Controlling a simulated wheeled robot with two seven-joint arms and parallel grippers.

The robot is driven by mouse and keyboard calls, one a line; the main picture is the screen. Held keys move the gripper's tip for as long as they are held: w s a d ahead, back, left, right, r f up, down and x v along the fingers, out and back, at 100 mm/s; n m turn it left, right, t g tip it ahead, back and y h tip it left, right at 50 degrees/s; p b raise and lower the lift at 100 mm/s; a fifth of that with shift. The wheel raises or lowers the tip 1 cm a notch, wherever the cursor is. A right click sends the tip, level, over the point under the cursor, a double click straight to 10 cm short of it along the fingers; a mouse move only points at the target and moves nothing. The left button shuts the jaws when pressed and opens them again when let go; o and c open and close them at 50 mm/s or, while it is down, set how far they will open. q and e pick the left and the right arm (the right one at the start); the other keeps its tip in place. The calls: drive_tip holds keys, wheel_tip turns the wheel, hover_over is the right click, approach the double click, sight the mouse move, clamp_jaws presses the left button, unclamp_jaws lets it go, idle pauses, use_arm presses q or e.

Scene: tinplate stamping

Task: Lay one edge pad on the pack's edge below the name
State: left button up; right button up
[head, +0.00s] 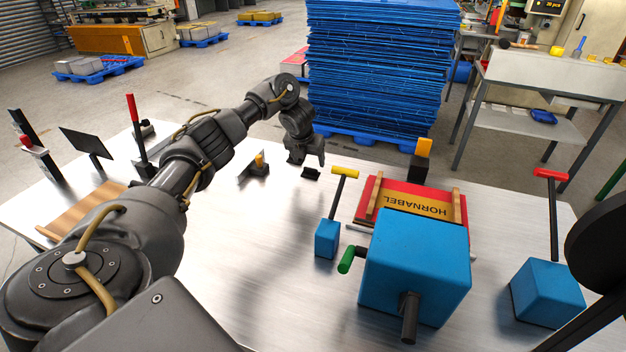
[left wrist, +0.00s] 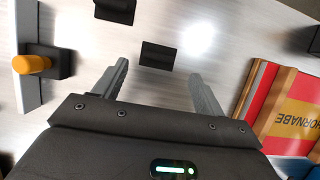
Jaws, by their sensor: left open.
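The pack (head: 398,193) is red and yellow, with the name HORNABEL upside down to me and wooden strips along its left and right sides. A blue block hides its near part. Its left part also shows in the left wrist view (left wrist: 258,90). A small black piece, seemingly an edge pad (head: 311,174), lies on the table left of the pack; it shows in the left wrist view too (left wrist: 157,56). My left gripper (head: 306,163) is open and empty, close to this pad; in the left wrist view the pad lies ahead of and between the fingers. My right gripper is out of view.
A big blue block (head: 415,262) with a green handle stands before the pack. Smaller blue blocks with a yellow T-handle (head: 327,239) and a red T-handle (head: 548,293) flank it. A black block with an orange knob (left wrist: 40,64) is left of my gripper.

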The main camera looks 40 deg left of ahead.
sight(310, 169)
use_arm(q)
drive_tip(key=shift+w+f, duration=0.1)
drive_tip(key=shift+f, duration=0.2)
drive_tip(key=x, duration=0.4)
drive_tip(key=shift+w+a+f, duration=0.2)
drive_tip(key=shift+w+f, duration=0.1)
drive_tip(key=shift+f, duration=0.05)
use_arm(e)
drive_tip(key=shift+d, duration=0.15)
use_arm(q)
drive_tip(key=shift+c, duration=0.4)
